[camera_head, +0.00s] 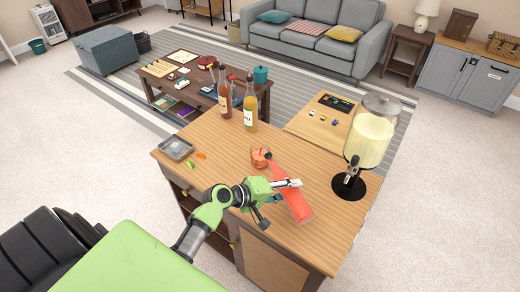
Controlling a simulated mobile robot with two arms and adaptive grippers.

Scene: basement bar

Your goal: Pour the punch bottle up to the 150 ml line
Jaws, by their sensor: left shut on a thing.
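The neck's tip is at a small clear cup (259,159), which stands on the counter and shows red-orange contents. Whether liquid is flowing is too small to tell. The 150 ml line cannot be made out. My right gripper is not in view.
A drink dispenser (368,142) with pale yellow liquid stands at the counter's right. A brown-red bottle (225,101) and a yellow bottle (250,112) stand at the back. A grey tray (163,148), orange bits (201,156) and green bits (190,164) lie at left. The counter's middle left is clear.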

